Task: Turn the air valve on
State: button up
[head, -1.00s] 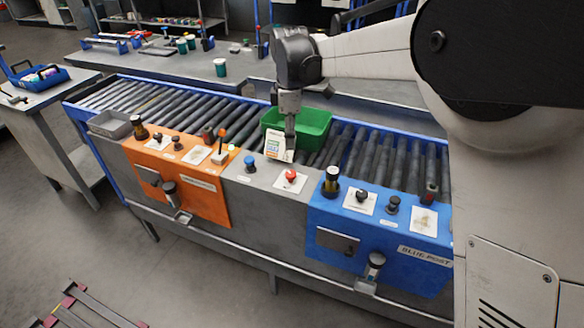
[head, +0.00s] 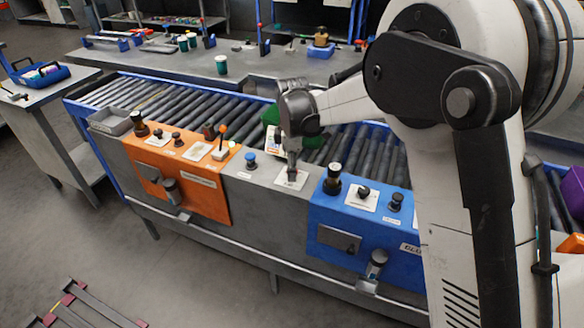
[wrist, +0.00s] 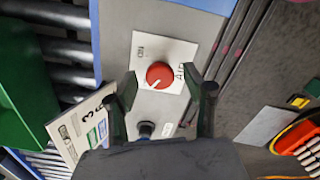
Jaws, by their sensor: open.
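The air valve is a red round knob (wrist: 159,74) on a white plate (wrist: 178,48) marked AIR and ON. A pale pointer mark shows on the knob's lower side in the wrist view. My gripper (wrist: 170,88) is open and empty, with its fingertips toward the knob, one on each side. I cannot tell whether they touch it. In the head view my gripper (head: 291,174) points down over the white plate (head: 287,184) on the grey middle panel and hides most of the knob.
A blue knob (head: 250,160) stands left of the plate. The orange panel (head: 200,195) and blue panel (head: 325,212) with knobs and levers lie on either side. A green bin (wrist: 18,90) and a white labelled card (wrist: 82,130) are close to my gripper. Rollers (head: 185,105) run behind.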

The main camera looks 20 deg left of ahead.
jog(key=c, duration=1.1)
jog(key=shift+m, duration=0.3)
jog(key=m+b, duration=0.1)
jog(key=m, duration=0.7)
jog(key=shift+m+b, duration=0.4)
jog(key=m, duration=0.4)
jog(key=shift+m+b, duration=0.35)
jog(key=shift+m, duration=1.85)
